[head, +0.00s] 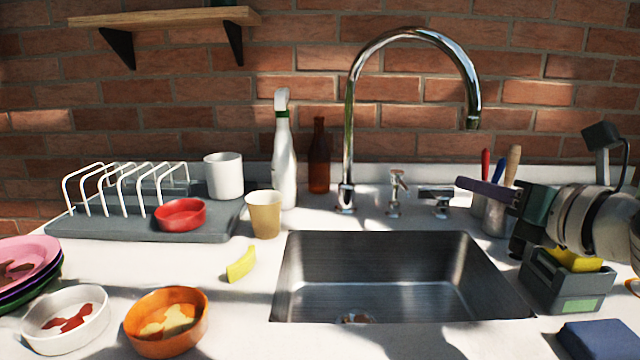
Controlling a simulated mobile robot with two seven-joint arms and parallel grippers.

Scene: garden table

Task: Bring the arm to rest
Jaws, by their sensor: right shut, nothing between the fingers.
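My right arm comes in from the right edge. My right gripper (470,186) points left above the counter, to the right of the sink. Its fingers are shut with nothing held. It overlaps the metal utensil holder (494,216) and the tap handle area in the picture; I cannot tell the exact gap to them. My left gripper does not show.
Below my right arm stands a grey caddy (545,282) with a yellow sponge (572,259). A steel sink (400,262) with a tall tap (348,150) fills the middle. Bowls, plates, a cup and a dish rack (90,222) stand left.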

